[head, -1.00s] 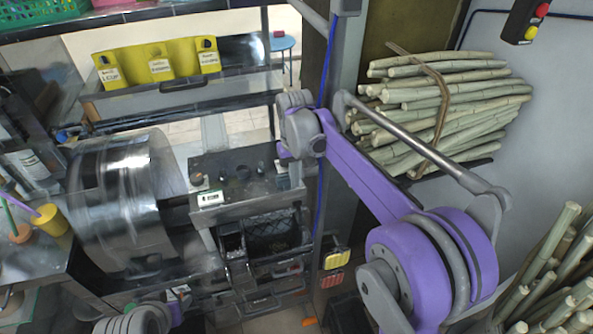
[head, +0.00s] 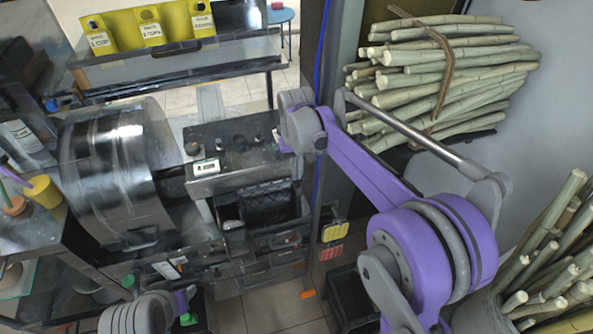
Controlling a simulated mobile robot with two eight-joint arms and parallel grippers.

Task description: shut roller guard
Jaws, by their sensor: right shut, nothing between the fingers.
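A large shiny curved metal cover (head: 115,170) stands at the left of the head view and looks like the roller guard of the press. A clear curved sheet seems to show along its right side. I cannot tell how far the guard is open. My right gripper (head: 279,141) is small and partly hidden behind its own wrist, at the right end of the dark machine top. It is shut and empty, well to the right of the metal cover and apart from it. My left arm shows at the bottom left, below the cover; its gripper fingers are not visible.
A dark machine top (head: 240,150) with a small white display (head: 206,167) lies right of the cover. Black bins (head: 262,205) sit below it. A yellow rack (head: 150,28) stands behind. Sugarcane bundles (head: 450,75) fill the right. Cups (head: 43,191) stand at the left edge.

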